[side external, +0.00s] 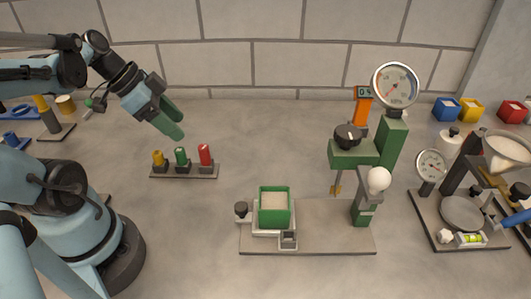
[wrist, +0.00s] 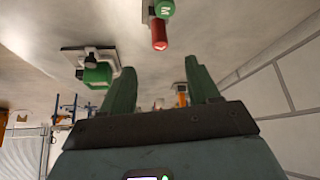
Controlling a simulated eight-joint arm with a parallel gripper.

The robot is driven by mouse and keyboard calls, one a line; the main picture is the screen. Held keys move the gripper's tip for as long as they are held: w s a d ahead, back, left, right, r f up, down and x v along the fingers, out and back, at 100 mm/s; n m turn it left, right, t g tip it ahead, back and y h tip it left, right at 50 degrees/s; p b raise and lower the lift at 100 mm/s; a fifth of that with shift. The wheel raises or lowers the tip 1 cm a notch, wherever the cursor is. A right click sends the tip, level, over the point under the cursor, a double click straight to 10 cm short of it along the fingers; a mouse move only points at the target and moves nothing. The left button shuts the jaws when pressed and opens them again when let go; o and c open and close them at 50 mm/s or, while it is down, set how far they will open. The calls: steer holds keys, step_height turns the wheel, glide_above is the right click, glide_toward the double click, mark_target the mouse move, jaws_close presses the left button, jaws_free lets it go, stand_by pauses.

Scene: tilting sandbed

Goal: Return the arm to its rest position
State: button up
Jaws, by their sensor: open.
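My gripper (side external: 174,130) has green fingers and hangs in the air at the upper left in the side view, above and behind a small rack. In the wrist view the two fingers of my gripper (wrist: 161,88) stand apart with nothing between them. My light blue arm reaches in from the left edge, bent and raised off the table. No object is held.
The dark rack (side external: 185,171) carries yellow, green and red (side external: 204,154) capped pieces. A green sand box (side external: 274,208) sits on a base plate beside a green stand with a dial gauge (side external: 394,86). More apparatus crowds the right. A block wall closes the back.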

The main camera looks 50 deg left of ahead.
steer(key=w+d+n+t+y, duration=0.1)
steer(key=w+d+n+y, duration=0.2)
steer(key=w+d+n, duration=0.2)
steer(key=d, duration=0.3)
steer(key=shift+d+r+n+t, duration=0.3)
steer(key=shift+d+r+n, duration=0.05)
steer(key=shift+d+n, duration=0.05)
